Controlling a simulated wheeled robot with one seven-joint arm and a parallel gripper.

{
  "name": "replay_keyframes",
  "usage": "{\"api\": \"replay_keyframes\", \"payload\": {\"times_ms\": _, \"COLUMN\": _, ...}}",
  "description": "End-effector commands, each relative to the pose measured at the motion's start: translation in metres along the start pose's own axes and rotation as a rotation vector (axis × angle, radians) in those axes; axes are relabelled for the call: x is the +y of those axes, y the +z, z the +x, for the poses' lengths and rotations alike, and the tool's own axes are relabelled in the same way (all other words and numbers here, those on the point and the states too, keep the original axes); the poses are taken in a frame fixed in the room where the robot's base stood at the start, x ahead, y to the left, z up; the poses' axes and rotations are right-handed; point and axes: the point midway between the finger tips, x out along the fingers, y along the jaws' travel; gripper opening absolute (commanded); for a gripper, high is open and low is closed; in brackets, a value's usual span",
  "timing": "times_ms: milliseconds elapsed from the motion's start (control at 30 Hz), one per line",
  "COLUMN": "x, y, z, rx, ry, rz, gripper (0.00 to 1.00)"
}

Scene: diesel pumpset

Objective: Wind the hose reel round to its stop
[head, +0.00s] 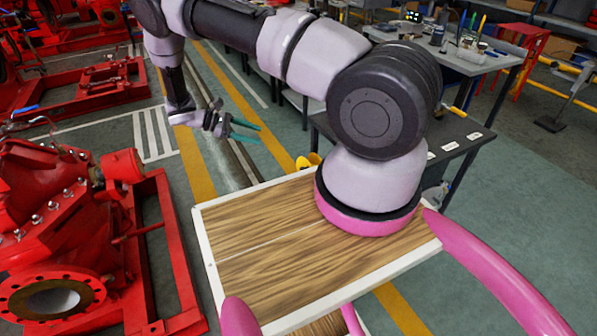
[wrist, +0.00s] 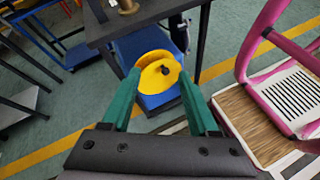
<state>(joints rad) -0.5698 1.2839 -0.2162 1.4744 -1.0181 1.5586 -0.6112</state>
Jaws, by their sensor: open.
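The hose reel (wrist: 152,84) is a yellow disc with a dark knob or hub near its middle, seen beyond my fingers in the wrist view. Only a small yellow part of what looks like the reel (head: 309,160) shows in the head view, behind my wooden deck. My gripper (head: 258,134) has two green fingers, spread apart with nothing between them. In the wrist view my gripper (wrist: 159,74) frames the reel, with a finger to each side; the reel looks farther off than the fingertips. I cannot make out a stop.
A blue base (wrist: 150,50) lies behind and below the reel, under a dark table (wrist: 130,20). In the head view, a dark bench (head: 455,145) stands right of my arm and red pump machinery (head: 55,215) fills the left. Open floor with yellow lines lies between.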

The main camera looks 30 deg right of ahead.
Motion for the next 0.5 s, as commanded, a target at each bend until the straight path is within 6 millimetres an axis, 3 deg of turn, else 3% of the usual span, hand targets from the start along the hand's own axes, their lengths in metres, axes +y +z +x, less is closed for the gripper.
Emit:
{"api": "replay_keyframes", "payload": {"times_ms": 33, "x": -0.011, "y": -0.02, "z": 0.015, "rx": -0.049, "ry": 0.045, "rz": -0.044, "gripper": 0.6}}
{"api": "replay_keyframes", "payload": {"times_ms": 200, "x": -0.039, "y": -0.071, "z": 0.059, "rx": -0.199, "ry": 0.193, "rz": -0.175, "gripper": 0.6}}
{"api": "replay_keyframes", "payload": {"times_ms": 333, "x": -0.059, "y": -0.099, "z": 0.092, "rx": -0.296, "ry": 0.294, "rz": -0.26, "gripper": 0.6}}
{"api": "replay_keyframes", "payload": {"times_ms": 500, "x": -0.075, "y": -0.119, "z": 0.119, "rx": -0.375, "ry": 0.378, "rz": -0.326, "gripper": 0.6}}
